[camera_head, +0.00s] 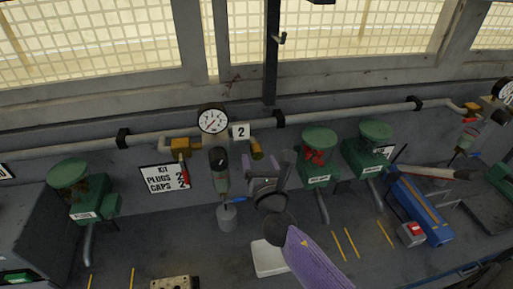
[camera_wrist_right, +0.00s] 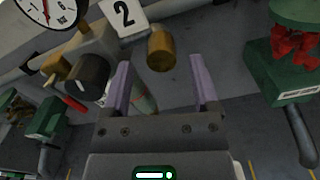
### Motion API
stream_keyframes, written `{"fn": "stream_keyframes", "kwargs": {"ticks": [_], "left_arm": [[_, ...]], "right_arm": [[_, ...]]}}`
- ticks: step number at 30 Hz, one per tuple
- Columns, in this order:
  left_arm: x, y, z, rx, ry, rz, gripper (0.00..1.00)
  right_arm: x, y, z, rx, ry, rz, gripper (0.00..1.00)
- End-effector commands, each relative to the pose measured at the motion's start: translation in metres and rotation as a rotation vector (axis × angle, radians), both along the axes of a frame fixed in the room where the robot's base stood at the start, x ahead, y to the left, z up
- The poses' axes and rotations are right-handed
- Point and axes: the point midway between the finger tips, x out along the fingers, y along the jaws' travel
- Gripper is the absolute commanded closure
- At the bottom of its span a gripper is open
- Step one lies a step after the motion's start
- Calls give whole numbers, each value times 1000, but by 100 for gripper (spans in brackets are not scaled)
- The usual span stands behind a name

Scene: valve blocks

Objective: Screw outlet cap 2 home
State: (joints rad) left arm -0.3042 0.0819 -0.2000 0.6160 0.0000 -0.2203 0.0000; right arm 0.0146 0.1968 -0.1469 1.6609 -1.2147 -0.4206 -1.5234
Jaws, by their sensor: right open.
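The brass outlet cap (camera_head: 256,148) is on the valve block beside the white "2" tag (camera_head: 241,132). In the right wrist view the cap (camera_wrist_right: 161,48) lies just beyond the fingertips, roughly centred between them. My right gripper (camera_head: 266,158) is open, with its purple fingers on either side of an empty gap in front of the cap; it also shows in the wrist view (camera_wrist_right: 160,70). I cannot tell from these views how far the cap is threaded on. My left gripper is not in view.
A black knob (camera_head: 218,157) is left of the cap, below a round gauge (camera_head: 212,120). A green hopper unit (camera_head: 318,155) with red pieces stands close on the right.

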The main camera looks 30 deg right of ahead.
Motion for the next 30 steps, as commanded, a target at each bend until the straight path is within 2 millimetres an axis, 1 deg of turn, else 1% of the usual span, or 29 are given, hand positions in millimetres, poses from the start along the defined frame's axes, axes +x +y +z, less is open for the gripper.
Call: {"fn": "stream_keyframes", "kwargs": {"ticks": [1,3,6,9,15,16,17,18,20,21,26,27,30], "left_arm": [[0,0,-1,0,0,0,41],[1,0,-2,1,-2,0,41],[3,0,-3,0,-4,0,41],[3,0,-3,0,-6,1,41],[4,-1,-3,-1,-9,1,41],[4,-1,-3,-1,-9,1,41],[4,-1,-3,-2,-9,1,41],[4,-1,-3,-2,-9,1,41],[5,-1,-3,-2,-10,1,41],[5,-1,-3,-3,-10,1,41],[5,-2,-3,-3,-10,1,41],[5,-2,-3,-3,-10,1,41],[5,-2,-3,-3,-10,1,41]], "right_arm": [[9,-3,0,1,-1,-2,23],[19,-5,-1,1,0,-1,23],[29,-8,-1,2,0,-2,23],[33,-9,-1,3,1,-1,23],[33,-9,0,3,1,-1,23],[33,-9,0,3,1,-1,27],[33,-9,-1,3,1,-1,33],[33,-9,-1,3,1,-1,42],[33,-9,-1,3,1,-1,54],[33,-9,-1,3,1,-1,63],[32,-9,-1,3,1,-1,97],[32,-9,-1,3,1,-1,100],[32,-9,-1,3,1,-1,100]]}}
